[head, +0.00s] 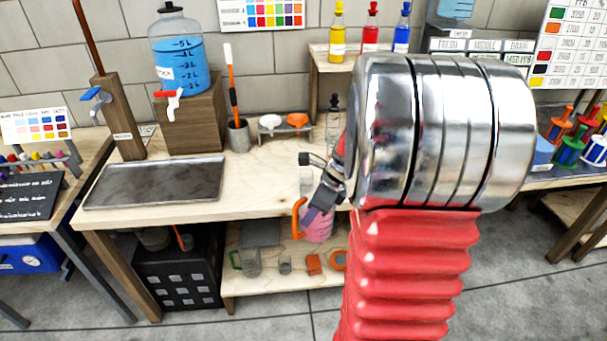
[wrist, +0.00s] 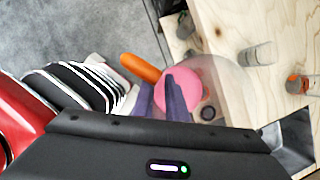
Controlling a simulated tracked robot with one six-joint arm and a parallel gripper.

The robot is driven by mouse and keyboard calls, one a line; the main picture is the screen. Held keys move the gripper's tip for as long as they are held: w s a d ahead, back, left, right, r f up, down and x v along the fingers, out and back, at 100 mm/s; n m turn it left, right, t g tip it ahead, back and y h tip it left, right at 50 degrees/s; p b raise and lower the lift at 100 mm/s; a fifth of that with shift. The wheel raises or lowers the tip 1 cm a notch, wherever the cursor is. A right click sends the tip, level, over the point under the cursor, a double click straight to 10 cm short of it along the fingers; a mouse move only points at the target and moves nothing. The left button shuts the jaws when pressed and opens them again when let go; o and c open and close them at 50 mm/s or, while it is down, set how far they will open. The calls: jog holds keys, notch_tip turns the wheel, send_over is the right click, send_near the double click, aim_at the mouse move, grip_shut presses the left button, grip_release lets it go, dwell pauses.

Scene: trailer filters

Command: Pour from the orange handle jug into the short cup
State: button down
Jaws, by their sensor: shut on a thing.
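The jug has an orange handle (head: 299,216) and pink liquid (head: 319,228) in its clear body. My gripper (head: 322,205) is shut on this jug and holds it at the bench's front edge; my arm hides part of it. In the wrist view the fingers (wrist: 167,97) meet the jug beside the orange handle (wrist: 140,67), and the pink liquid (wrist: 180,88) shows between and behind them. A clear cup (wrist: 258,54) stands on the wood beyond the jug in the wrist view. I cannot tell whether it is the short cup.
The wooden bench (head: 265,195) carries a metal tray (head: 155,183), a blue-water tank (head: 180,60) and a brush holder (head: 238,135). Clear vessels (head: 250,262) sit on the lower shelf. Another clear vessel (wrist: 298,84) with an orange part stands at right in the wrist view.

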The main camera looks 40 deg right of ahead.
jog(key=m, duration=0.2)
jog(key=f+m+h, duration=0.1)
jog(key=m, duration=0.1)
jog(key=shift+t+h, duration=0.3)
jog(key=shift+w+d+f+m+h, duration=0.1)
jog(key=shift+m+h, duration=0.05)
jog(key=shift+m, duration=0.3)
jog(key=shift+d+f+m+h, duration=0.1)
jog(key=shift+m+h, duration=0.05)
jog(key=shift+m, duration=0.3)
jog(key=shift+w+d+r+m+h, duration=0.1)
jog(key=shift+w+d+m+h, duration=0.2)
jog(key=shift+m, duration=0.6)
jog(key=shift+w+d+r+m+h, duration=0.15)
jog(key=shift+w+m+h, duration=0.2)
jog(key=shift+m, duration=0.55)
jog(key=shift+m, duration=0.3)
